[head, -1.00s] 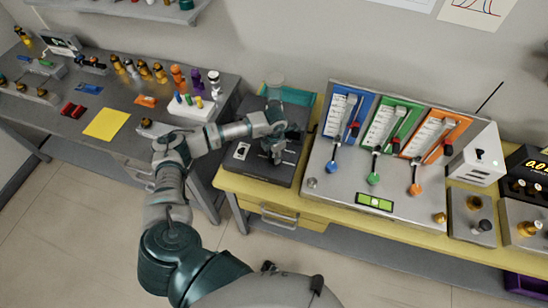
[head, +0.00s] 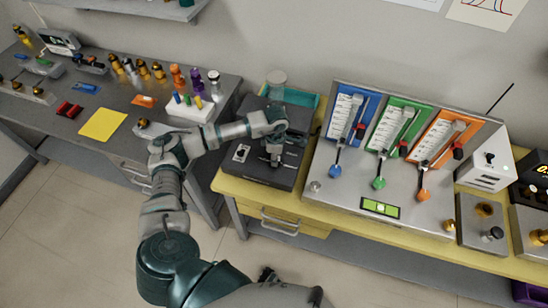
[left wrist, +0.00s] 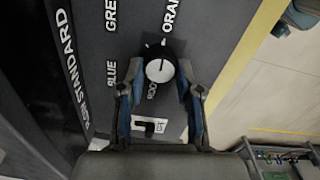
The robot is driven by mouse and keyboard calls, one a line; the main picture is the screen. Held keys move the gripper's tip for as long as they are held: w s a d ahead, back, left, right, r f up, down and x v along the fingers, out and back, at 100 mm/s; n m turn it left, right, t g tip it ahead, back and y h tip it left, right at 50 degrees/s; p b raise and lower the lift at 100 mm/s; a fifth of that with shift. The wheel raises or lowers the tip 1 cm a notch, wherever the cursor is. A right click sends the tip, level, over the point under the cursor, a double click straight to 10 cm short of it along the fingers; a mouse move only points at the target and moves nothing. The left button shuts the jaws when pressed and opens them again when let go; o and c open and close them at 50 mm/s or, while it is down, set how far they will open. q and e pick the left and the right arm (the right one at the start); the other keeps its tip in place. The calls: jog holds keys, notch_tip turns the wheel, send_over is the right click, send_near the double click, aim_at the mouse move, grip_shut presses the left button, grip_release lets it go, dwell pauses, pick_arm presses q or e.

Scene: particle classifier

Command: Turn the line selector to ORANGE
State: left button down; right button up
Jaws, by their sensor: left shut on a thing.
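The line selector is a round knob (left wrist: 160,70) with a pale face, on the dark top of a box (head: 248,173). In the left wrist view a small mark at its upper edge points up the picture, between the GREEN-side label (left wrist: 111,45) and the ORANGE label (left wrist: 170,15); its exact setting is hard to tell. A BLUE label (left wrist: 111,73) lies to the left. My left gripper (left wrist: 160,66) is shut on the knob, one finger on each side. In the head view my left gripper (head: 274,157) hides the knob. My right gripper is not seen.
A small black switch (left wrist: 150,126) sits close below the knob in the left wrist view. A metal panel (head: 335,192) with blue, green and orange scales stands right of the box. A teal tray (head: 305,99) lies behind. A grey table (head: 60,118) with small parts stands left.

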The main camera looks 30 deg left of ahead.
aim_at(279, 159)
pick_arm(q)
jog(key=shift+w+d, duration=0.1)
jog(key=shift+d, duration=0.25)
jog(key=c, duration=1.1)
grip_release()
jog(key=shift+f, duration=0.1)
jog(key=o, duration=0.3)
jog(key=shift+w, duration=0.1)
jog(key=shift+o, duration=0.2)
jog(key=shift+w+d, duration=0.15)
jog(key=shift+d, duration=0.05)
jog(key=shift+r, duration=0.2)
notch_tip(279, 159, up, 12)
jog(key=shift+d+f, duration=0.15)
jog(key=shift+f, duration=0.1)
jog(key=shift+a+f, duration=0.1)
jog(key=shift+a, duration=0.15)
